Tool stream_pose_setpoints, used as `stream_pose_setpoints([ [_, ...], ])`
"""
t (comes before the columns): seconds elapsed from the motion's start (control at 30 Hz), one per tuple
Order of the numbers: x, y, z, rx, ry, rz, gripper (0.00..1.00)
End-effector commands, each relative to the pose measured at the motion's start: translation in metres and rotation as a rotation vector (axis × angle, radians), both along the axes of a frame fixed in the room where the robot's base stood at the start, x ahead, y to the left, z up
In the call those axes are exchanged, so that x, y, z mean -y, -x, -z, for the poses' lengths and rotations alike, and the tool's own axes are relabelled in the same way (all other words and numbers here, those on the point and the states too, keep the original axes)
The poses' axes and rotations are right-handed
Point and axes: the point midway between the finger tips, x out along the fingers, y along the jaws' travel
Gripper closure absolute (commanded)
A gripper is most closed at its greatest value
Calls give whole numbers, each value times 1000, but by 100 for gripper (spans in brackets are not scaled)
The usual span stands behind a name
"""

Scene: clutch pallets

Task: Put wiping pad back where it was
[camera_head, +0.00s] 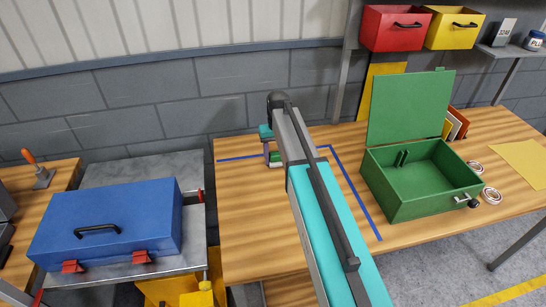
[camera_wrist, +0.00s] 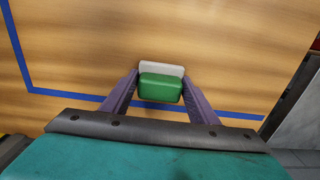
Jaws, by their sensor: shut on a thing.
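The wiping pad (camera_wrist: 160,88), a small green block with a white layer, is between the two purple-grey fingers of my gripper (camera_wrist: 161,78) in the wrist view. My gripper is shut on it. In the head view my gripper (camera_head: 271,150) is over the far left part of the wooden table (camera_head: 255,230), and a bit of the green pad (camera_head: 276,155) shows beside the fingers. My arm hides part of the table. I cannot tell whether the pad touches the tabletop. Blue tape (camera_head: 358,198) marks lines on the table around this area.
An open green box (camera_head: 405,212) with its lid up stands on the table's right, with tape rolls (camera_head: 490,196) beside it. A blue case (camera_head: 105,225) lies on a grey stand at left. Red (camera_head: 393,30) and yellow (camera_head: 453,30) bins hang above. The table's left front is clear.

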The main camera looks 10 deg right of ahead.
Motion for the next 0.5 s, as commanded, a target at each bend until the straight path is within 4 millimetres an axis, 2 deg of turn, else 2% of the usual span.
stream_pose_setpoints([
  [0.23,0,0,3,0,0,0,70],
  [0.27,0,0,3,0,0,0,43],
  [0.3,0,0,3,0,0,0,36],
  [0.37,0,0,3,0,0,0,27],
  [0.5,0,0,3,0,0,0,27],
])
